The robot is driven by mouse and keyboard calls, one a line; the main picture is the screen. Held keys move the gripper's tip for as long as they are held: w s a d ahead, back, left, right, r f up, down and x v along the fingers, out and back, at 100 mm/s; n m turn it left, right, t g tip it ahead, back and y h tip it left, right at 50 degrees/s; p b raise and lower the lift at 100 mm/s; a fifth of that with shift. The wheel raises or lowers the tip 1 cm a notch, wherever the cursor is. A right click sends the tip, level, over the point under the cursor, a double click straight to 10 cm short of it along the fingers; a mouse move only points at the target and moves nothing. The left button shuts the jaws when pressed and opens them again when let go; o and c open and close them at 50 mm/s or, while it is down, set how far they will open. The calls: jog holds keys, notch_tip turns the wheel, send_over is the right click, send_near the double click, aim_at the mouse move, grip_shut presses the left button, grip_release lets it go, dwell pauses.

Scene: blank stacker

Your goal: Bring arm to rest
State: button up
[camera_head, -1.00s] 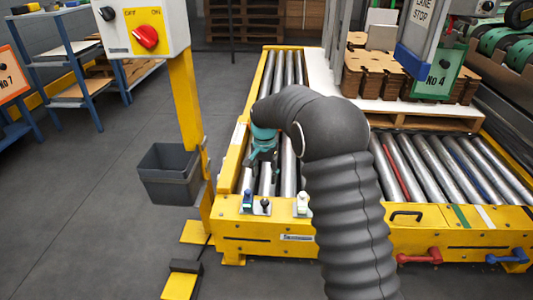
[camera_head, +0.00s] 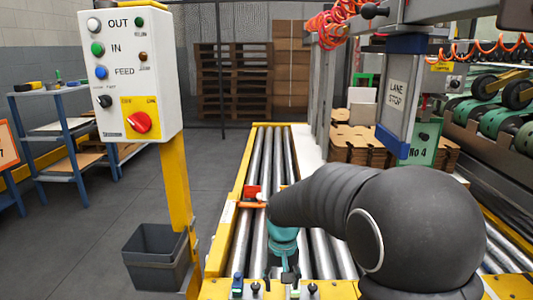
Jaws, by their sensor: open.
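My arm, in a dark ribbed sleeve, reaches in from the lower right over the yellow-framed roller conveyor (camera_head: 240,200). My gripper (camera_head: 287,270) hangs at the end of a teal wrist piece, low over the front rollers. It is small and partly blurred against the rollers; I see nothing held in it. Part of the conveyor behind the arm is hidden.
A white control box (camera_head: 130,75) with buttons and a red knob stands on a yellow post at left, a grey bin (camera_head: 155,258) below it. Small levers (camera_head: 255,287) line the conveyor's front edge.

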jog(key=s+d+r+t, duration=0.2)
jog(key=s+d+r, duration=0.2)
jog(key=s, duration=0.3)
jog(key=s+d+r+t, duration=0.2)
jog(key=s+r, duration=0.3)
jog(key=s, duration=0.3)
jog(key=s+d+r+t+p, duration=0.1)
jog(key=s+d+r, duration=0.4)
jog(key=s, duration=0.3)
jog(key=shift+d+r+m+t, duration=0.25)
jog(key=shift+d+m+t, duration=0.1)
jog(key=shift+m+t, duration=0.05)
